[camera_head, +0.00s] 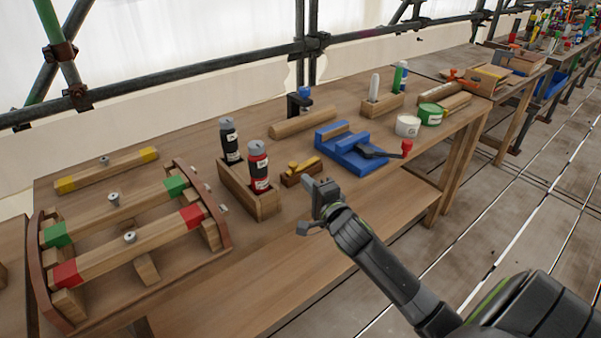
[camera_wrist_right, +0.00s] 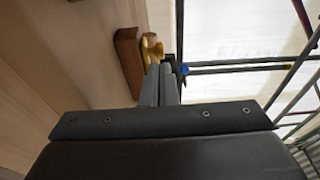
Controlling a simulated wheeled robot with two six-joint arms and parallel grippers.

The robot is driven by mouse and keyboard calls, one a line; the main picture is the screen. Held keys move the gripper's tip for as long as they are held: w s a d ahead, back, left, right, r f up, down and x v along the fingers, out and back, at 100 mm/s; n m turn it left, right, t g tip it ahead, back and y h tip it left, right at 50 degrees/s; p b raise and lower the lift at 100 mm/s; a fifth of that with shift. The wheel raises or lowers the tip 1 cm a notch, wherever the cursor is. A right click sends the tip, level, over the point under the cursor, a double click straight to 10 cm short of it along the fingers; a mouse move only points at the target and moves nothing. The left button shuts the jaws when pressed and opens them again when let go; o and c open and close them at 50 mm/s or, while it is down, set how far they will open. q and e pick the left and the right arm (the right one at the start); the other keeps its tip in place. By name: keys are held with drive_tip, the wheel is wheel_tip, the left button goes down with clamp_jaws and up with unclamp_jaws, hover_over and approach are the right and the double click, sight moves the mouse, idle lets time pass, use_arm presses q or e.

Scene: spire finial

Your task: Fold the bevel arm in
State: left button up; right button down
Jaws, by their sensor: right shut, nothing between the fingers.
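A small wooden block with a brass-yellow piece on top, which looks like the bevel (camera_head: 301,174), sits on the bench between the bottle box and the blue vise. In the right wrist view its brown wooden body (camera_wrist_right: 130,62) and the yellow arm (camera_wrist_right: 152,47) show just beyond my fingertips. The angle of the arm to the body is hard to tell. My right gripper (camera_head: 316,192) is shut and empty, close in front of the bevel. It also shows in the right wrist view (camera_wrist_right: 161,76); whether it touches the yellow arm I cannot tell. My left gripper is not in view.
The blue vise (camera_head: 345,150) with a red-knobbed handle stands right of the bevel. A wooden box (camera_head: 235,190) with two bottles stands left. A rack (camera_head: 49,285) with green-ended and red-ended bars fills the bench's left. The bench's front edge is clear.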

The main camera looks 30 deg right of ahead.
sight(293, 168)
drive_tip(key=w, duration=0.4)
drive_tip(key=shift+d, duration=0.15)
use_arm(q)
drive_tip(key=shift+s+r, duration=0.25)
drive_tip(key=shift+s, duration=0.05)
use_arm(e)
drive_tip(key=shift+w, duration=0.1)
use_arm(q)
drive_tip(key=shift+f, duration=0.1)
use_arm(e)
drive_tip(key=shift+w, duration=0.1)
drive_tip(key=shift+w, duration=0.65)
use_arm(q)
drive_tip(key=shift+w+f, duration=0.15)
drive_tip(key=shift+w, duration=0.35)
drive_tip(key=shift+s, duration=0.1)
